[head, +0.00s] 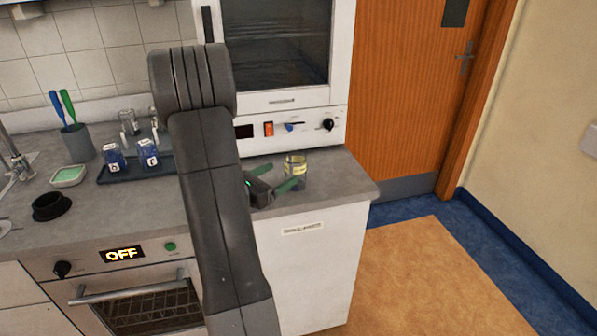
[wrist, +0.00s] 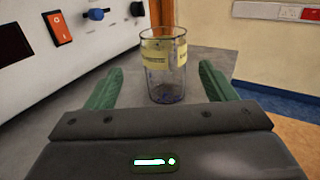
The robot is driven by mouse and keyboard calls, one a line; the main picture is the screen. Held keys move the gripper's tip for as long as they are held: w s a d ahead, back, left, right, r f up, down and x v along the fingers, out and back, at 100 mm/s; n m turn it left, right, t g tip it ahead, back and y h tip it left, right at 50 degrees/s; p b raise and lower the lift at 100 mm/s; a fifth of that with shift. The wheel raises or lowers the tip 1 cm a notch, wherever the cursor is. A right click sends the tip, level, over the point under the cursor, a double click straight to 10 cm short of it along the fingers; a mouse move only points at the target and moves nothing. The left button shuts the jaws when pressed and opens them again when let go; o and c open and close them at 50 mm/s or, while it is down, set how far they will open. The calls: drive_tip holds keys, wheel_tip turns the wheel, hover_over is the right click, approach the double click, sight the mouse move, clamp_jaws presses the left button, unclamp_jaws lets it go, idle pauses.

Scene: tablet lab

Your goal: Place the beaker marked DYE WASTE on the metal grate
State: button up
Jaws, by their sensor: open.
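A clear glass beaker (head: 296,166) with a yellow label stands upright at the right end of the grey counter. It also shows in the wrist view (wrist: 163,68), with a little dark liquid or residue at its bottom. The label text is too small to read. My gripper (head: 277,179) is open, with its green fingers low on either side of the beaker. In the wrist view my gripper (wrist: 162,88) has the beaker between or just beyond its fingertips, with gaps at both sides.
A white cabinet with a glass door (head: 275,45) and control panel stands behind the beaker. At left are a dark tray (head: 115,178) with labelled blue-filled vessels, a grey cup (head: 78,143) and a black ring (head: 50,207). Below is an oven showing OFF (head: 122,254).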

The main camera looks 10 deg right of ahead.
sight(287, 170)
drive_tip(key=x, duration=0.3)
drive_tip(key=shift+d, duration=0.15)
drive_tip(key=shift+p+x, duration=0.75)
drive_tip(key=shift+x, duration=1.85)
drive_tip(key=shift+s+d+f, duration=0.15)
drive_tip(key=shift+s, duration=0.05)
drive_tip(key=c, duration=1.2)
